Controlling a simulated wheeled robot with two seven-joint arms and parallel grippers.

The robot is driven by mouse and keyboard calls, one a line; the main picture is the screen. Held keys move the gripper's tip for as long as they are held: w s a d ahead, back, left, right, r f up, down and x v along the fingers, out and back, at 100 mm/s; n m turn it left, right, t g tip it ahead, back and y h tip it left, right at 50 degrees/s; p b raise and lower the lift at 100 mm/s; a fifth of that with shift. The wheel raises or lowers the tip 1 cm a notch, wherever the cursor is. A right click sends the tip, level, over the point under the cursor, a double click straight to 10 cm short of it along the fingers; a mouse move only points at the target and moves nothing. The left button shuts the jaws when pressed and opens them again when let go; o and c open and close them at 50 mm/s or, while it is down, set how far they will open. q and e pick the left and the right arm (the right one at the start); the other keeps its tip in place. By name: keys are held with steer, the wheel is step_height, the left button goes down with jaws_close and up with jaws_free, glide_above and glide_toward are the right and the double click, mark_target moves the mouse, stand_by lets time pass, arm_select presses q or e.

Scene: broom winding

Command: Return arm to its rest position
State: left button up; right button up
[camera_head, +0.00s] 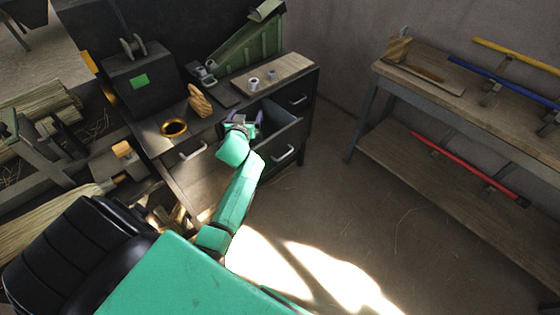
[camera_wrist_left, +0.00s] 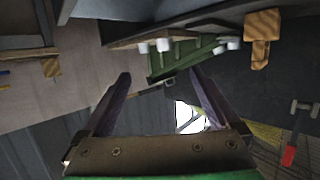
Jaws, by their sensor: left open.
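My green left arm (camera_head: 238,195) reaches from the bottom of the head view up to the dark workbench cabinet. Its left gripper (camera_head: 243,118) is at the pulled-out drawer (camera_head: 286,135), in front of the cabinet top. In the left wrist view the left gripper (camera_wrist_left: 160,74) has its two dark fingers spread wide, with nothing between them. In the head view the gripper hides part of the drawer, and I cannot tell whether it touches it. My right gripper is in neither view.
The cabinet top (camera_head: 177,152) carries a yellow ring (camera_head: 174,128), a wooden piece (camera_head: 200,100), a board (camera_head: 272,75) and a dark box with a green patch (camera_head: 140,82). A shelf bench (camera_head: 440,85) stands right. Straw bundles (camera_head: 40,112) lie left. Floor between is clear.

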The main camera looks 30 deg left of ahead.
arm_select(q)
steer(key=s+d+f+m+g+h, duration=0.3)
steer(key=s+d+m+g, duration=0.15)
steer(key=s+d, duration=0.6)
steer(key=s+d+f+m+g+h, duration=0.25)
steer(key=s+d+g+h, duration=0.2)
steer(key=s+d, duration=0.65)
steer(key=s+a+f+g, duration=0.1)
steer(key=s+f, duration=0.2)
steer(key=f, duration=0.9)
steer(key=s+a+f+g, duration=0.1)
steer(key=s+a+f, duration=0.15)
steer(key=f, duration=0.95)
steer(key=s+a+f+g, duration=0.1)
steer(key=s+a+f, duration=0.1)
steer(key=s+f, duration=1.1)
steer(key=s+y, duration=0.1)
steer(key=s, duration=0.3)
steer(key=shift+f+m, duration=0.15)
steer(key=shift+m, duration=0.25)
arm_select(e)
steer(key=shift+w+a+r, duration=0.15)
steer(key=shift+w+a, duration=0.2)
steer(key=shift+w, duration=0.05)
